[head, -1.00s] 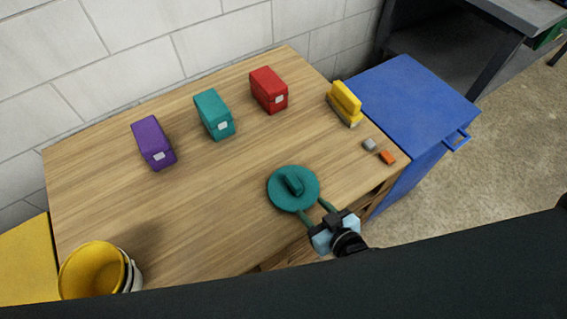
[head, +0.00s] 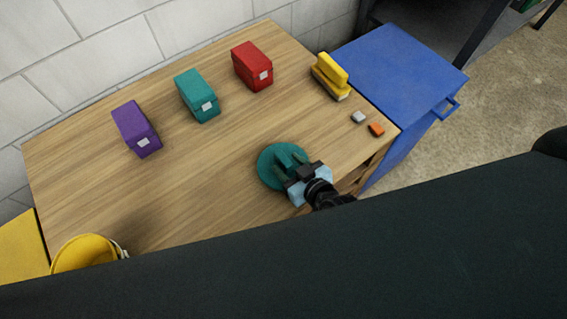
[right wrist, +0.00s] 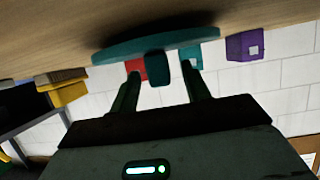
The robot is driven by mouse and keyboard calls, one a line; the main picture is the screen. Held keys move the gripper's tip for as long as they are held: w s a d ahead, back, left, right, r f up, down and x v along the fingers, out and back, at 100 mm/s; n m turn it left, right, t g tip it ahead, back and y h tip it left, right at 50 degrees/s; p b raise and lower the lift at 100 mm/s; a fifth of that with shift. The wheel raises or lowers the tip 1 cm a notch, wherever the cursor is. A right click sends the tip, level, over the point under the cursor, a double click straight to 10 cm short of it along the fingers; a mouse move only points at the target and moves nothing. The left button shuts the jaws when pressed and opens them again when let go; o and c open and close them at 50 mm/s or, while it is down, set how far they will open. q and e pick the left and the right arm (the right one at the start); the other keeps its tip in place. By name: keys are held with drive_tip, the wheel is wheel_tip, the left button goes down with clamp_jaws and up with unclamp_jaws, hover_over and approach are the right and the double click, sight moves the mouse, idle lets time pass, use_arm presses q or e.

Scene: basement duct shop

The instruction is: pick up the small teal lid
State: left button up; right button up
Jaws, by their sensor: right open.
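The small teal lid (head: 267,168) is a round disc lying on the wooden table near its front right edge. In the right wrist view the lid (right wrist: 115,51) shows its rim and a block-shaped handle (right wrist: 157,69). My right gripper (head: 291,161) is over the lid, its fingers covering part of it in the head view. In the right wrist view the right gripper (right wrist: 161,72) is open, with a finger on each side of the handle and visible gaps between. My left gripper is in neither view.
On the table (head: 190,190) stand purple (head: 135,128), teal (head: 197,95) and red (head: 252,66) boxes, a yellow-topped block (head: 331,75), and small grey (head: 358,117) and orange (head: 376,130) pieces. A yellow bucket (head: 85,252) is front left; a blue cabinet (head: 400,75) adjoins at right.

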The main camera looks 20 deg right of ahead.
drive_tip(key=shift+x, duration=1.5)
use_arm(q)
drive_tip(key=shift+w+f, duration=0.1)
use_arm(e)
drive_tip(key=shift+r, duration=0.1)
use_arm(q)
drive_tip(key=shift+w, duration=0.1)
use_arm(e)
clamp_jaws()
